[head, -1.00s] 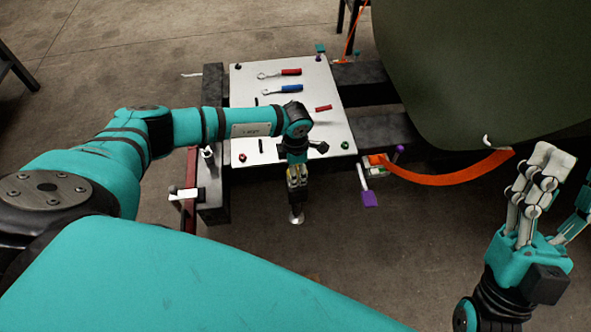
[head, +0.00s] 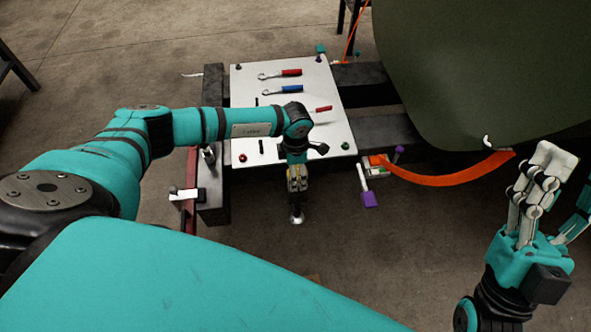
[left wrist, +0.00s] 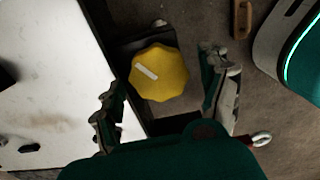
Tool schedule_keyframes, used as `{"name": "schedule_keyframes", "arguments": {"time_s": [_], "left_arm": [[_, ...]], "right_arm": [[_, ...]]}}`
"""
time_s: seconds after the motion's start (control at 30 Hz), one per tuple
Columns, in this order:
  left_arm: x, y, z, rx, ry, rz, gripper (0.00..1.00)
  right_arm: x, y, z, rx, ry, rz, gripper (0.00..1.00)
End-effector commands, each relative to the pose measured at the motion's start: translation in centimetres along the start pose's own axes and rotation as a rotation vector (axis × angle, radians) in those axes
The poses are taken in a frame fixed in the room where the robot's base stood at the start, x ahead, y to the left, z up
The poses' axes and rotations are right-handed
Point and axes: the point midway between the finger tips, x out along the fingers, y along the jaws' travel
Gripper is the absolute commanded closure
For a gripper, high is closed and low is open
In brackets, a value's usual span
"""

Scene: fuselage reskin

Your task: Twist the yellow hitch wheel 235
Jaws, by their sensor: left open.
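The yellow hitch wheel (left wrist: 158,74) shows in the left wrist view as a lobed knob with a pale bar mark on its face. My left gripper (left wrist: 165,88) is open, with one finger to the left of and below the wheel and the other to its right. Gaps show between the wheel and both fingers. In the head view my left gripper (head: 297,178) points down at the near edge of the white board, and the wheel is mostly hidden by it.
The white board (head: 335,90) carries a red-handled tool (head: 290,72), a blue-handled tool (head: 291,89) and small knobs. A dark green curved panel (head: 490,70) stands at the right, with an orange strap (head: 440,179) below it.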

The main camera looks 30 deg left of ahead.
Motion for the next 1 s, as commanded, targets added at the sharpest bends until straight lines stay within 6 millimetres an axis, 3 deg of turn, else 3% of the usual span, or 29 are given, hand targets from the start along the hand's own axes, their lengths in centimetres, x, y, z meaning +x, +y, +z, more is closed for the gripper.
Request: {"name": "schedule_keyframes", "arguments": {"time_s": [0.23,0.7,1.0], "left_arm": [[-1.5,0.1,0.1,0.001,-0.003,0.001,0.22],[-10.6,0.1,0.1,0.0,-0.003,0.001,0.22],[-12.0,0.0,0.0,-0.001,0.001,-0.001,0.22]], "right_arm": [[-0.2,0.1,0.2,-0.001,-0.009,0.002,0.6],[-0.1,0.0,0.1,0.0,-0.005,0.001,0.6],[-0.1,0.0,0.1,0.0,-0.005,0.001,0.6]]}}
